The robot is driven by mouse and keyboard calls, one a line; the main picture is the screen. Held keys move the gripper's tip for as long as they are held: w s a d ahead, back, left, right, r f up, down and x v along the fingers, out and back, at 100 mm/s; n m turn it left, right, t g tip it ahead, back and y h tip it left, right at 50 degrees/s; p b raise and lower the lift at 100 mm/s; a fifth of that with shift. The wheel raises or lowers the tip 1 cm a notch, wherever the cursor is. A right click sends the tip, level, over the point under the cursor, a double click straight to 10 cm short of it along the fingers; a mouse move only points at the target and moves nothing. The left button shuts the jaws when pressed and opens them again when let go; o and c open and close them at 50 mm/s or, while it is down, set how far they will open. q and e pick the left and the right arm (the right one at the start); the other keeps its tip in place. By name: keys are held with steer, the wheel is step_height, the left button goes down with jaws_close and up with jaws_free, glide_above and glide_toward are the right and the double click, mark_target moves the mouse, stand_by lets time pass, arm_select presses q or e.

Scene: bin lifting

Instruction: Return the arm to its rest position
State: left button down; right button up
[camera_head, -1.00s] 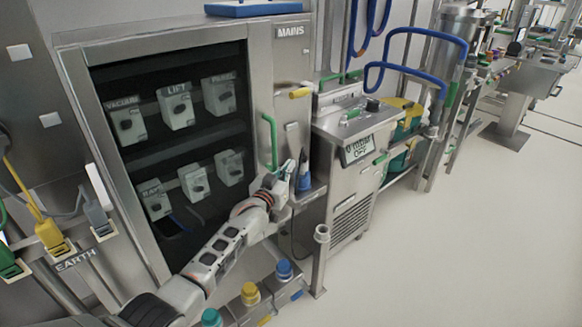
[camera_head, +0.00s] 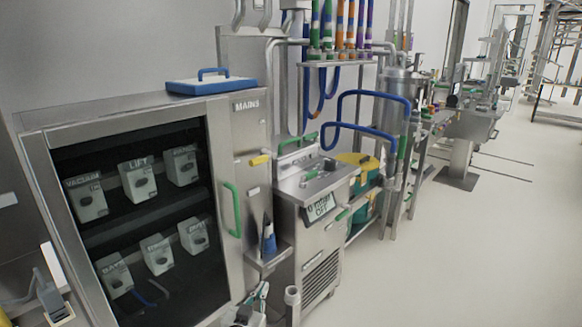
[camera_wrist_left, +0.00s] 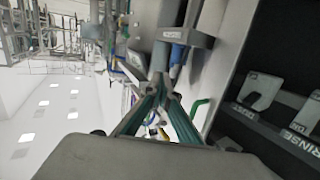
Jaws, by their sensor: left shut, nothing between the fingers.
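My left gripper (camera_head: 262,288) is at the bottom edge of the head view, in front of the cabinet's lower right side. Only its fingers and a bit of the wrist show there. In the left wrist view its long teal fingers (camera_wrist_left: 161,82) meet at the tips, shut with nothing between them. A blue cone-shaped thing (camera_head: 269,243) stands on a small side shelf, above and apart from the gripper.
The steel cabinet (camera_head: 222,150) marked MAINS has a dark front with several labelled switch boxes and a green handle (camera_head: 232,209). A steel unit with a display (camera_head: 320,207) stands to its right, with a short post (camera_head: 292,299) nearby. Open floor (camera_head: 460,260) lies at the right.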

arm_select(q)
steer(key=s+a+f+g, duration=0.1)
steer(key=s+a+f, duration=0.15)
steer(key=s, duration=0.35)
steer(key=s+a+f+g+p, duration=0.1)
steer(key=s+a+f, duration=0.15)
steer(key=s, duration=0.35)
steer(key=s+a+f+g, duration=0.1)
steer(key=s+a+f, duration=0.1)
steer(key=s+f, duration=0.3)
steer(key=s+a+g, duration=0.1)
steer(key=s+a, duration=0.1)
steer(key=s, duration=0.8)
steer(key=s+a+m+g+y+p, duration=0.1)
steer(key=s, duration=0.9)
steer(key=shift+s+a+f, duration=0.15)
steer(key=shift+s+a, duration=0.2)
steer(key=shift+a, duration=0.05)
